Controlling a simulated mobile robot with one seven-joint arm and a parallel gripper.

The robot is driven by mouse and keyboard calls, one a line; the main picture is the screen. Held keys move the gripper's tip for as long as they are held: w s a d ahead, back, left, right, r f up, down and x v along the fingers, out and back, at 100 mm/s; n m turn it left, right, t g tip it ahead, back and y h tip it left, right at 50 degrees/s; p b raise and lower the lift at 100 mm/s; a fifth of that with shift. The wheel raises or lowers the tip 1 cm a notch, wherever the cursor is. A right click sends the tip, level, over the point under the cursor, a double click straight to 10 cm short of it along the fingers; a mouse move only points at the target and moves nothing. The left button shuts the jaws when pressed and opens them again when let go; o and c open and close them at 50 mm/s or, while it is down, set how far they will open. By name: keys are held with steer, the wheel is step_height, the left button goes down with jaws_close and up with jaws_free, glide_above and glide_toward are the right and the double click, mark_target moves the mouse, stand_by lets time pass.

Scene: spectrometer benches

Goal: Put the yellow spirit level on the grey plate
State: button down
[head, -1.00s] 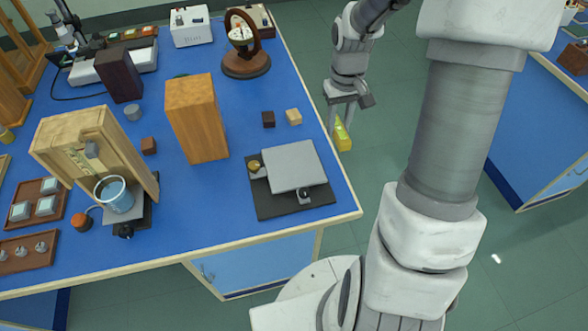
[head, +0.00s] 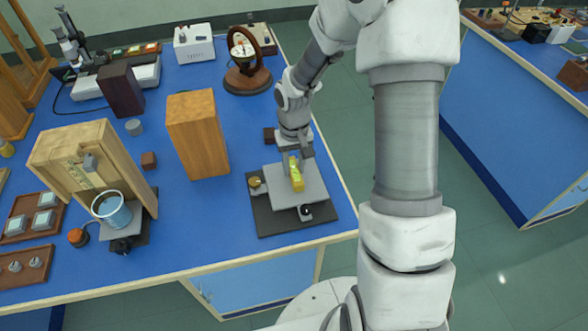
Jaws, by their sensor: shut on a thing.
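The yellow spirit level (head: 297,178) is a small yellow bar in the head view. My gripper (head: 294,163) is shut on it from above, and the fingers hide its far end. The grey plate (head: 281,200) is a square top on a dark base at the near right of the blue bench. The level shows over the plate's far middle part. I cannot tell whether it touches the plate or is slightly above it.
A tall wooden block (head: 198,135) stands left of the plate. A dark small cube (head: 269,135) lies behind it. A black knob (head: 305,211) is at the plate's front and a brass knob (head: 255,182) at its left. The bench edge is close on the right.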

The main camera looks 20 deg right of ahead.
mark_target(294, 169)
steer(key=shift+f, duration=0.65)
steer(key=shift+f, duration=0.15)
steer(key=c, duration=0.6)
jaws_free()
steer(key=s+r+t+h+p, duration=0.1)
steer(key=s+r, duration=0.3)
steer(key=r, duration=0.8)
steer(key=s+r+t, duration=0.1)
steer(key=s+r, duration=0.3)
steer(key=r, duration=0.9)
steer(key=s+r+t, duration=0.1)
steer(key=s, duration=0.3)
steer(key=s+r+t, duration=0.1)
steer(key=s+r, duration=0.1)
steer(key=s, duration=0.2)
steer(key=s+r+t+y, duration=0.1)
steer(key=s+r, duration=0.1)
steer(key=s, duration=0.2)
steer(key=shift+s+t, duration=0.2)
steer(key=shift+t, duration=0.1)
